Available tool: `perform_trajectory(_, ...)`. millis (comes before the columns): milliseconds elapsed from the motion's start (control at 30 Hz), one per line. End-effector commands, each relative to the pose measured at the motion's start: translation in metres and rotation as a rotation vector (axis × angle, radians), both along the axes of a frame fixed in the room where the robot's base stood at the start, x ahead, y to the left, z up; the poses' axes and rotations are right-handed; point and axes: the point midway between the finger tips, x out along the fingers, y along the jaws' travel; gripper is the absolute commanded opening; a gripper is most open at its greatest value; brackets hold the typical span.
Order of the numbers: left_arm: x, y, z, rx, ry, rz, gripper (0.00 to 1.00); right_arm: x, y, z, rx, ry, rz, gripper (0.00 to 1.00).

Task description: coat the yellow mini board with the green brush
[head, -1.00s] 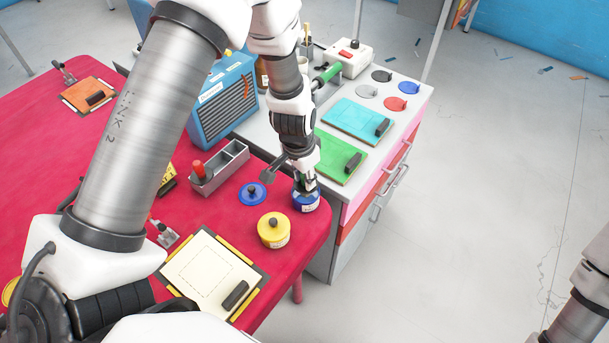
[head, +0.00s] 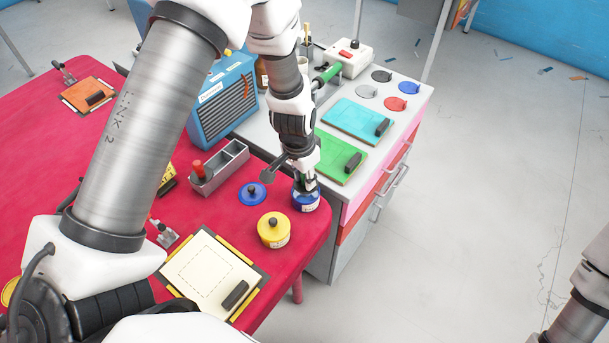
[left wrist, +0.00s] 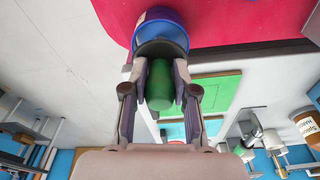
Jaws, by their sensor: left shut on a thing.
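My left gripper (head: 305,186) is shut on the green brush (left wrist: 160,84), whose thick green handle shows between the fingers in the left wrist view. The brush's lower end is hidden in or behind the open blue pot (head: 306,201), near the red table's right edge; the pot also shows in the left wrist view (left wrist: 160,30). A small yellow board (head: 169,173) with a black grip is mostly hidden behind my left arm. A cream board (head: 193,270) with a dashed square, black grip and yellow edge strips lies at the front. My right gripper is out of view.
A yellow lidded pot (head: 273,232) and a blue lid (head: 252,194) stand near the blue pot. A grey tray (head: 234,160) and blue box (head: 222,105) are behind. Green (head: 336,158) and cyan (head: 352,117) boards lie on the grey cabinet.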

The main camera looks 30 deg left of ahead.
Motion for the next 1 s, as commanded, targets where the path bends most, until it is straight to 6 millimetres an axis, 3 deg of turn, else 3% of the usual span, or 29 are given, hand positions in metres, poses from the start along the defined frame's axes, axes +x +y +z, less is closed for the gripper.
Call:
perform_trajectory(733,0.000,0.000,0.067,0.000,0.001,0.000,0.00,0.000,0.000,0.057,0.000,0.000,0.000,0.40)
perform_trajectory(1000,0.000,0.000,0.070,0.000,0.001,0.000,0.00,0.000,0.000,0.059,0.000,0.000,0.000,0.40)
